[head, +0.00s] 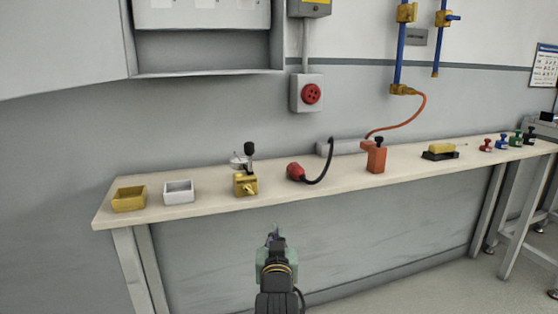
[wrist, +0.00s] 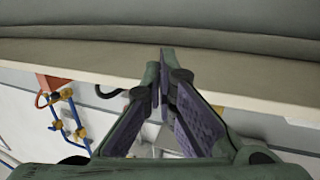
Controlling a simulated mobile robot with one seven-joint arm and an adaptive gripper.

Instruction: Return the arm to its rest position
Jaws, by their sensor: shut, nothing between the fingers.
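My gripper (head: 274,232) is low in the middle of the head view, in front of the bench and below the level of its top. In the wrist view my gripper (wrist: 165,55) has its two fingers together at the tips, with nothing between them. My arm rises from the bottom edge of the head view. The gripper appears apart from the bench (head: 215,207) and touches none of the things on it.
On the bench stand a yellow tray (head: 129,204), a white tray (head: 178,198), a brass valve block (head: 245,185), a red plug (head: 295,171) with a black cable, an orange block (head: 376,160) and several coloured pieces at the right. A cabinet (head: 207,54) hangs above. Floor shows lower right.

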